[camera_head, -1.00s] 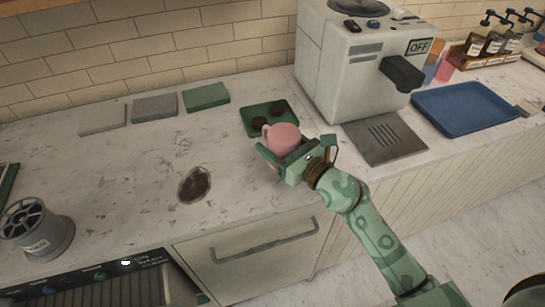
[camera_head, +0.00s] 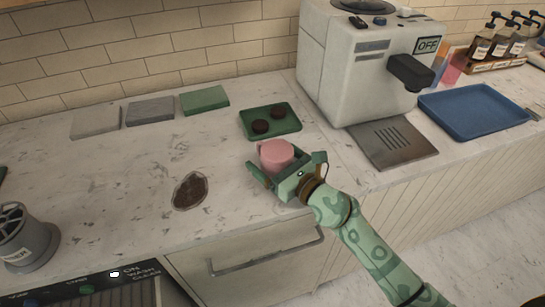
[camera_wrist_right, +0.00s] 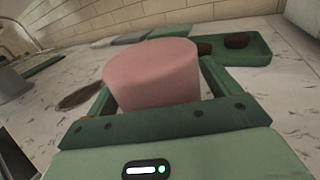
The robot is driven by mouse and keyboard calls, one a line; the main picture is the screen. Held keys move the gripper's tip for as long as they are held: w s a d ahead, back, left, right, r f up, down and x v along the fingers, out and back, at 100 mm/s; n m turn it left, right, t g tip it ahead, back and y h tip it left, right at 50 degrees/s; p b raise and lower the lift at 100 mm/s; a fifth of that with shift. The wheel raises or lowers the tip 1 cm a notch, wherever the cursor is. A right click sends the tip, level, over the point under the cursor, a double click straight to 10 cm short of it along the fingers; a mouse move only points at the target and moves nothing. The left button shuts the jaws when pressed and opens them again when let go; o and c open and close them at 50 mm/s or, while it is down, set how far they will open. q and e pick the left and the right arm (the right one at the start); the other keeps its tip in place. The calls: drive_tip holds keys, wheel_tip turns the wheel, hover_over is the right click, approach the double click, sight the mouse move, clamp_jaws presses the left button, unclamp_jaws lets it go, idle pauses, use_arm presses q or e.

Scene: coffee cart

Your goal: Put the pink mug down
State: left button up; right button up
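The pink mug (camera_head: 275,156) is upright between the fingers of my right gripper (camera_head: 283,168), which is shut on it. In the right wrist view the mug (camera_wrist_right: 152,75) fills the space between the two green fingers. The mug is over the marble counter (camera_head: 140,165), near its front edge and in front of the small green tray. The gripper hides the mug's lower part, so I cannot tell whether its base touches the counter. My left gripper is not in view.
The green tray (camera_head: 287,125) holds two dark round pucks. A dark brown patch (camera_head: 190,191) lies to the left. The coffee machine (camera_head: 350,75), its metal drip plate (camera_head: 390,155) and a blue tray (camera_head: 470,108) are to the right. Bare counter lies left of the mug.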

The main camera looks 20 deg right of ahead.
drive_tip(key=shift+r, duration=0.35)
drive_tip(key=v, duration=1.1)
drive_tip(key=shift+s+f, duration=0.1)
drive_tip(key=shift+f, duration=0.15)
drive_tip(key=shift+s+d+r, duration=0.1)
drive_tip(key=shift+s+d, duration=0.15)
drive_tip(key=shift+s, duration=0.15)
